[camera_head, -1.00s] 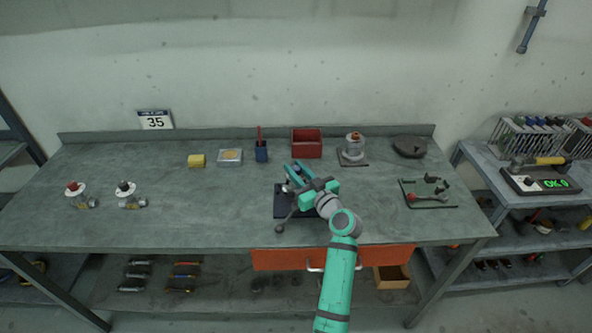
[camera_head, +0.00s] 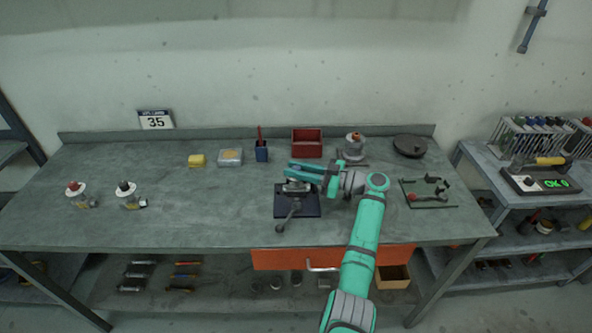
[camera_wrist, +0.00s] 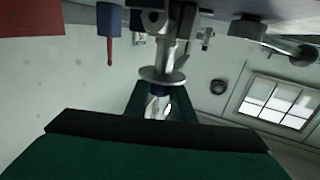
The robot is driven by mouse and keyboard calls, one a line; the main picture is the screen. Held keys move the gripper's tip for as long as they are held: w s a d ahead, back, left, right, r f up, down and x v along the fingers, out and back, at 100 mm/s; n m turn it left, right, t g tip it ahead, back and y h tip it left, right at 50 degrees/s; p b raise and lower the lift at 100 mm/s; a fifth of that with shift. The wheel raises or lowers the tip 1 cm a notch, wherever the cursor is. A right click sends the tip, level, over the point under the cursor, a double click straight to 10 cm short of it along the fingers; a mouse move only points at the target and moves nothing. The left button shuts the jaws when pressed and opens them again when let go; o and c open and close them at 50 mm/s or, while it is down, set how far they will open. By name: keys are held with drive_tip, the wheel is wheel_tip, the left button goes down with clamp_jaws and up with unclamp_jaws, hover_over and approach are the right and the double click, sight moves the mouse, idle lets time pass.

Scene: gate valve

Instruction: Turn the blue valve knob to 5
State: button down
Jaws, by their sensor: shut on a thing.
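The valve with the blue knob stands in a vise (camera_head: 288,207) on a dark base at the middle of the bench. The fingers hide much of the knob, and no dial numbers are readable.
A valve with a red knob (camera_head: 76,188) and one with a black knob (camera_head: 124,187) stand at left. A sign (camera_head: 155,120) reading 35 leans at the back. A red bin (camera_head: 307,142), a blue pen cup (camera_head: 261,153) and a green tray (camera_head: 432,205) are nearby.

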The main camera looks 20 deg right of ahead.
drive_tip(key=shift+w+d+f+n+g+y, duration=0.15)
drive_tip(key=shift+n+g+y, duration=0.25)
drive_tip(key=shift+g, duration=0.3)
drive_tip(key=shift+d+f+n+g+y, duration=0.15)
drive_tip(key=shift+n+g+y, duration=0.15)
drive_tip(key=shift+n+g, duration=0.3)
drive_tip(key=shift+a+r+n+g+y, duration=0.1)
drive_tip(key=shift+a+n+g+y, duration=0.2)
drive_tip(key=shift+g, duration=0.2)
drive_tip(key=shift+s+r, duration=0.2)
drive_tip(key=c, duration=1.5)
unclamp_jaws()
drive_tip(key=shift+r, duration=0.15)
wheel_tip(320, 180, up, 2)
drive_tip(key=shift+r, duration=0.1)
drive_tip(key=shift+s+a+r, duration=0.15)
drive_tip(key=shift+s+r, duration=0.1)
drive_tip(key=shift+r, duration=0.35)
drive_tip(key=s+a+r, duration=0.1)
drive_tip(key=s+r, duration=0.2)
drive_tip(key=s, duration=0.1)
drive_tip(key=s+a+r, duration=0.1)
drive_tip(key=s+r, duration=0.2)
drive_tip(key=s, duration=0.1)
drive_tip(key=s+a+r, duration=0.1)
drive_tip(key=s+r, duration=0.2)
drive_tip(key=s, duration=0.2)
drive_tip(key=shift+a+r, duration=0.15)
drive_tip(key=shift+a, duration=0.1)
